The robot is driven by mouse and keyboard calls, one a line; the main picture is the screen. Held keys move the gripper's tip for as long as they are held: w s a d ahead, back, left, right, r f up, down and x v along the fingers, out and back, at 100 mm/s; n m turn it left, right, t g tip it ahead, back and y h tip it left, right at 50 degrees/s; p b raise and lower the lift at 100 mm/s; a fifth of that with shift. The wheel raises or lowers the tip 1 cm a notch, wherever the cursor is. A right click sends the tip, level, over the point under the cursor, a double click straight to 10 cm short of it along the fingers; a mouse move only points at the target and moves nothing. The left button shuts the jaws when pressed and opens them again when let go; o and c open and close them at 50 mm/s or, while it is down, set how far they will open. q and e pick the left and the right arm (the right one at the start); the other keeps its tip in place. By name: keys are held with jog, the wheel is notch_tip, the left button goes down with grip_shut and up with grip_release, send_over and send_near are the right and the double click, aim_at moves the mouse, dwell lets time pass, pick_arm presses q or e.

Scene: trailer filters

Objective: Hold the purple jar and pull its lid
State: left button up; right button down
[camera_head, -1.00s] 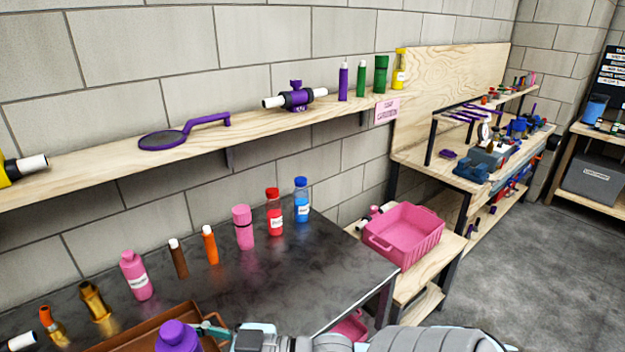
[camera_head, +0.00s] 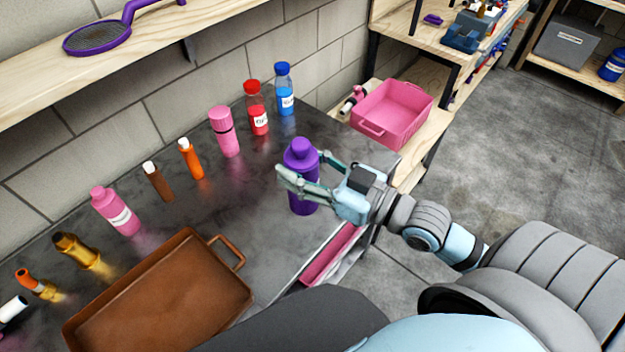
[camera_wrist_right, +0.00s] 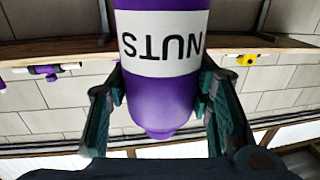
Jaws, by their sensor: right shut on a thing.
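The purple jar (camera_head: 303,196) is upright over the right part of the dark table, with its purple lid (camera_head: 300,153) on top. My right gripper (camera_head: 300,176) is shut on the jar, one finger on each side. I cannot tell whether the jar's base touches the table. In the right wrist view the jar (camera_wrist_right: 160,103) appears upside down between the two fingers, and its white label reads NUTS. My left gripper is not in view.
A brown tray (camera_head: 80,332) lies at the table's front left. Pink, brown, orange, red and blue bottles stand in a row along the back of the dark table (camera_head: 225,205). A pink basket (camera_head: 425,128) stands on a wooden table to the right.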

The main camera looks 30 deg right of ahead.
jog(key=w+d+m+t+h+b, duration=0.1)
jog(key=w+d+b, duration=0.2)
jog(key=w, duration=0.5)
jog(key=w+d+m+h+b, duration=0.1)
jog(key=w+d+b, duration=0.25)
jog(key=w, duration=0.35)
pick_arm(q)
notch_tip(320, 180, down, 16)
jog(key=b, duration=0.9)
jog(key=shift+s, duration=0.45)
pick_arm(e)
notch_tip(320, 180, down, 20)
jog(key=shift+d, duration=0.2)
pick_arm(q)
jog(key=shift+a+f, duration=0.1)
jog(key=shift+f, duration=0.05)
pick_arm(e)
jog(key=shift+f, duration=0.15)
jog(key=c, duration=1.2)
grip_release()
jog(key=o, duration=0.4)
jog(key=shift+s, duration=0.1)
